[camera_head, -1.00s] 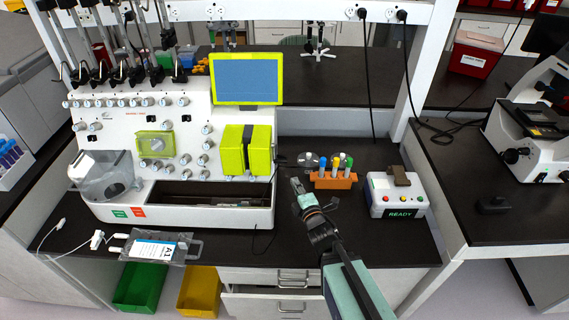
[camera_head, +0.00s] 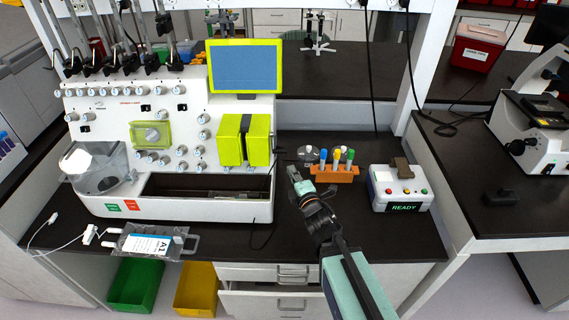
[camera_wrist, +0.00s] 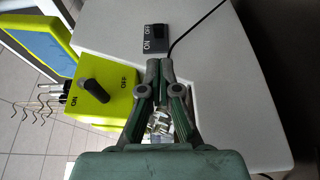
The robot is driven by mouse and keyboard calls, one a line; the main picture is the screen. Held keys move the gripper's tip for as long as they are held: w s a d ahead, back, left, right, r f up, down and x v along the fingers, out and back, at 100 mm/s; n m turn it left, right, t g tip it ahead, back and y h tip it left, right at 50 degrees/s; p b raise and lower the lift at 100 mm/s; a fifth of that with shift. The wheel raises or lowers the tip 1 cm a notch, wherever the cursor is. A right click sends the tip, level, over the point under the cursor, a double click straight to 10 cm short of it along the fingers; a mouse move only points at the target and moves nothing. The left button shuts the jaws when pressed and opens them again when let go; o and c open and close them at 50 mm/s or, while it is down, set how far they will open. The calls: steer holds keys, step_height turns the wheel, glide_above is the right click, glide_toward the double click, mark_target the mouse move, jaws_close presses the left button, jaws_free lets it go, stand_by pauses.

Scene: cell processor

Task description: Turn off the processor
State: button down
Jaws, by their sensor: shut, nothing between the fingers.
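The white processor (camera_head: 110,190) with its blue screen (camera_head: 245,67) stands on the bench in the head view. My gripper (camera_head: 292,172) is just right of its right side, apart from the front panel. In the wrist view my gripper (camera_wrist: 160,65) is shut and empty. A grey switch plate (camera_wrist: 149,46) marked ON and OFF, with a black rocker, sits on the white surface beyond the fingertips. A yellow-green box (camera_wrist: 112,113) with a black knob (camera_wrist: 93,92), also marked ON and OFF, is left of the fingers. Whether the fingers touch anything is unclear.
A black cable (camera_wrist: 200,20) runs from near the switch plate. An orange tube rack (camera_head: 335,174) and a white box reading READY (camera_head: 402,190) stand right of my gripper. A labelled bag (camera_head: 150,245) lies at the bench front.

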steer(key=b+x, duration=0.6)
steer(key=x, duration=0.2)
steer(key=shift+w, duration=0.15)
